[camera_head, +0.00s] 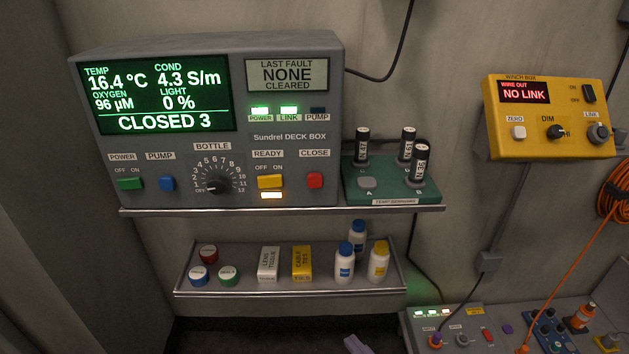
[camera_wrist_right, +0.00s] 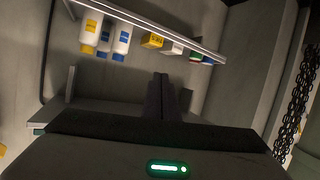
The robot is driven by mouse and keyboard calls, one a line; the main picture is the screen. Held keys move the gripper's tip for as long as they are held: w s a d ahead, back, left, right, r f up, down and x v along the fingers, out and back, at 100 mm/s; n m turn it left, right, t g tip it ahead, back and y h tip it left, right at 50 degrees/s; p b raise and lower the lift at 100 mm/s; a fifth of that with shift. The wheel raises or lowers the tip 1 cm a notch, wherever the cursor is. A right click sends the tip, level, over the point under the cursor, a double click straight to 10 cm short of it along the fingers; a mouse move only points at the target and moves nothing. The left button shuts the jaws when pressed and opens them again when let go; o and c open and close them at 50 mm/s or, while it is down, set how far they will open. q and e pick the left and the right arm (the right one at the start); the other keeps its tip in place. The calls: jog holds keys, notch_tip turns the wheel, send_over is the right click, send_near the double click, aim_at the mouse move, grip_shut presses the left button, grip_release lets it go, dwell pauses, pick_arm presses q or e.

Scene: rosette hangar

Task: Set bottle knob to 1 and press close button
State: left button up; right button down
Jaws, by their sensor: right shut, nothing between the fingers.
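The grey deck box has a black bottle knob (camera_head: 218,184) on a numbered dial. Its white mark points to the lower left, near the OFF end; the exact setting is too small to read surely. The red close button (camera_head: 315,180) is at the right of the panel. The green display (camera_head: 152,95) reads CLOSED 3. My right gripper (camera_wrist_right: 160,88) shows in the right wrist view, shut and empty, with the lower shelf of bottles beyond it. It is apart from the knob and button. My left gripper is not in view.
The lower shelf (camera_head: 290,293) holds bottles, jars and small boxes. A green tray (camera_head: 390,194) with black vials stands right of the deck box. A yellow winch box (camera_head: 545,115) hangs at right. Space before the panel is clear.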

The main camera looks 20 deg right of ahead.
jog(key=w+a+r+n+t+y, duration=0.1)
jog(key=w+r+n+y, duration=0.1)
jog(key=r, duration=0.6)
jog(key=w+a+r+n+t+y, duration=0.2)
jog(key=w+r+n+y, duration=0.1)
jog(key=r, duration=0.5)
jog(key=w+a+r+n+t+y, duration=0.1)
jog(key=w+r+n+t+y, duration=0.1)
jog(key=r, duration=0.6)
jog(key=shift+w+a+r+n+y+p, duration=0.15)
jog(key=shift+w+r+n+y+p, duration=0.25)
jog(key=shift+w+n, duration=0.25)
jog(key=b, duration=0.2)
send_near(315, 181)
jog(key=w+a, duration=0.1)
jog(key=w+a+r, duration=0.1)
jog(key=a, duration=0.1)
jog(key=w+a+r, duration=0.1)
jog(key=shift+w+a, duration=0.25)
jog(key=shift+w, duration=0.1)
